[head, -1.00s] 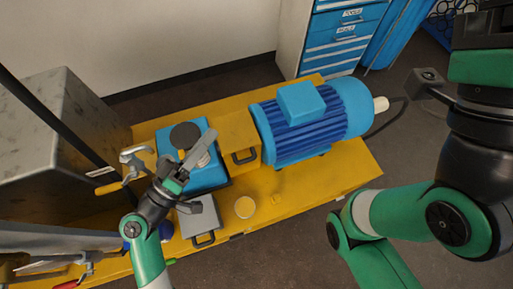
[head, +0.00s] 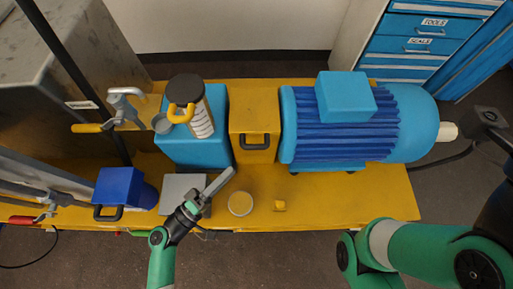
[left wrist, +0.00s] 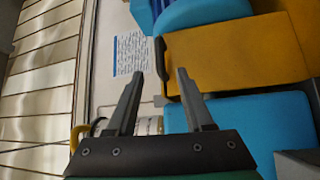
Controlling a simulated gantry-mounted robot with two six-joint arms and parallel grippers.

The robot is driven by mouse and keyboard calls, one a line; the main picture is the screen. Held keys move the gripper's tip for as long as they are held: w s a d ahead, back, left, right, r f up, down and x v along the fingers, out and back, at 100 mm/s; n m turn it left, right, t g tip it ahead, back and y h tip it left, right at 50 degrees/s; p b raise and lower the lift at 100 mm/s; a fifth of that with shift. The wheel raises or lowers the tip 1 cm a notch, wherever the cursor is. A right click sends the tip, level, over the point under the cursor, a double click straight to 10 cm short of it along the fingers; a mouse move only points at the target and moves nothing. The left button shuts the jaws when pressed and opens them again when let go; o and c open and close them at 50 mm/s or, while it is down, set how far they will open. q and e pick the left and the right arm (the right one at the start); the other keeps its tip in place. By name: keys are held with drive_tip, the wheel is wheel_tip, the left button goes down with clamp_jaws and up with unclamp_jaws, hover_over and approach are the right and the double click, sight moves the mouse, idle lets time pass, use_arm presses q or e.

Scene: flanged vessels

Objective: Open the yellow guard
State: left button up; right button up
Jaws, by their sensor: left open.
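The yellow guard (head: 254,106) is a box-shaped cover between the blue pump block and the blue motor. It sits down on the yellow base, with a dark handle (head: 256,142) on its near side. My left gripper (head: 218,184) is below and left of the handle in the head view, apart from it. In the left wrist view its two fingers (left wrist: 159,84) are spread with nothing between them. The guard (left wrist: 240,52) shows beyond them at upper right, its dark handle (left wrist: 161,62) near the right fingertip. My right gripper's jaws do not show.
The blue motor (head: 345,130) stands right of the guard. The blue pump block (head: 190,150) with a clear cylinder (head: 203,122) is at its left.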

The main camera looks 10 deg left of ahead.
sight(255, 145)
use_arm(q)
drive_tip(key=b+x, duration=0.1)
drive_tip(key=x, duration=1)
drive_tip(key=shift+w+d+r, duration=0.1)
drive_tip(key=shift+w, duration=0.1)
clamp_jaws()
idle(0.9)
